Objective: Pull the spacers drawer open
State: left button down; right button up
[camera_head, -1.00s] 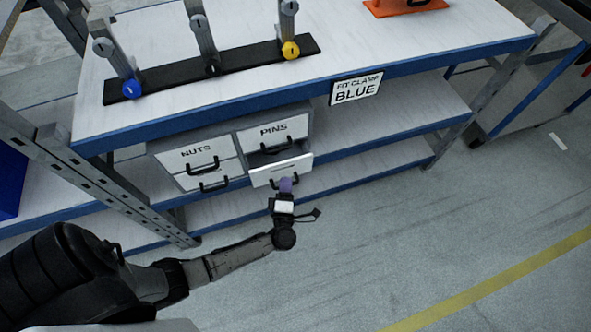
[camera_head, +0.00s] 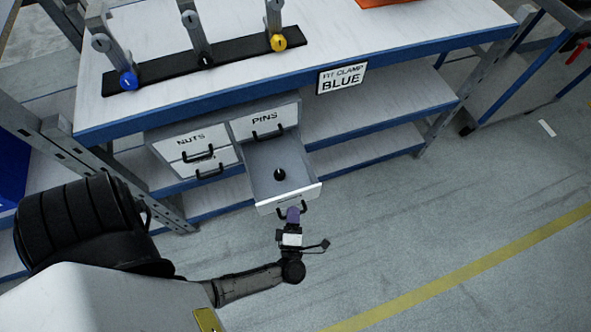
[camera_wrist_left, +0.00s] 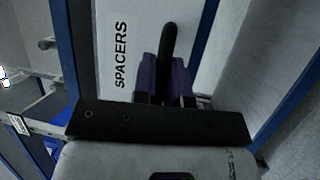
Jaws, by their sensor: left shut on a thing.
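The spacers drawer (camera_head: 290,198) is the lower right drawer of the grey cabinet under the bench. It stands well out, and a small round black thing (camera_head: 280,175) lies inside on its floor. Its front carries the label SPACERS (camera_wrist_left: 121,55) in the left wrist view. My left gripper (camera_head: 293,214), with purple fingers, is shut on the drawer's black handle (camera_wrist_left: 168,50). The fingers sit on either side of the handle in the left wrist view (camera_wrist_left: 165,80). My right gripper is not in view.
The NUTS drawer (camera_head: 187,143), the PINS drawer (camera_head: 264,122) and a lower left drawer (camera_head: 207,168) are shut. Above is the bench top with a black rack (camera_head: 205,62) and a FIT CLAMP BLUE sign (camera_head: 341,78). The floor (camera_head: 420,230) in front and to the right is clear.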

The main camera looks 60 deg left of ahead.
pick_arm(q)
jog(key=c, duration=1.4)
grip_release()
jog(key=shift+c, duration=0.2)
jog(key=shift+d, duration=0.1)
jog(key=p+v, duration=0.1)
jog(key=v, duration=0.6)
jog(key=shift+s, duration=0.15)
jog(key=shift+d, duration=0.15)
